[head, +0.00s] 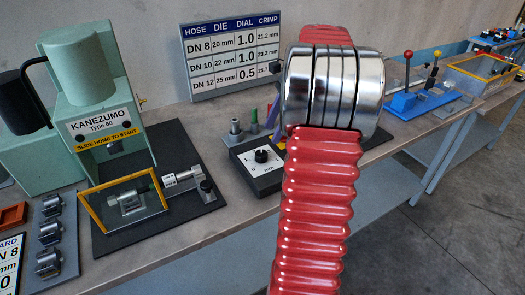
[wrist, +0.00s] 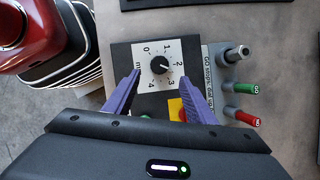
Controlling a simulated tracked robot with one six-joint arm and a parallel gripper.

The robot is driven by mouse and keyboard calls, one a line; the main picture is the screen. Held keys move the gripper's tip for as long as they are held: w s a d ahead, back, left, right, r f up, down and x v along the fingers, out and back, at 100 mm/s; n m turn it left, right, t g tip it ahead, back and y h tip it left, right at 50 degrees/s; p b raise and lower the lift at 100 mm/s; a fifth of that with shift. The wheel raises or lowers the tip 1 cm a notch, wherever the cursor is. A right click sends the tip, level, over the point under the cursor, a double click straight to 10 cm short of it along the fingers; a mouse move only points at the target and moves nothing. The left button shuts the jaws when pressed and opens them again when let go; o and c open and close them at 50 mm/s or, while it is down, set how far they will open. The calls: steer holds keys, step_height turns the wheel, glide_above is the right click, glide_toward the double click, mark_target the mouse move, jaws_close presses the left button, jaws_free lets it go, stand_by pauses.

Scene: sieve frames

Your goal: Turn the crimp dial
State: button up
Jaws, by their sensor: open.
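The crimp dial is a round black knob (wrist: 159,65) on a white plate numbered 0 to 4, set on a dark box. Its pale mark seems to point right and slightly down, between 2 and 3, but it is small. In the head view the dial box (head: 262,158) stands on the bench beside my red ribbed arm. My gripper (wrist: 160,77) is open, with its purple fingers on either side of the plate's lower part. The knob lies between and just beyond the fingertips. I cannot tell their height above it. A red and yellow patch beside the right finger is partly covered.
A green press (head: 100,120) stands left, with a yellow-framed guard (head: 122,203) before it. A chart (head: 232,55) lists dial 1.0 for DN 8 and DN 10, 0.5 for DN 12.

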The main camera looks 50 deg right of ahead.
mark_target(262, 153)
steer(key=x, duration=0.9)
steer(key=shift+f, duration=0.1)
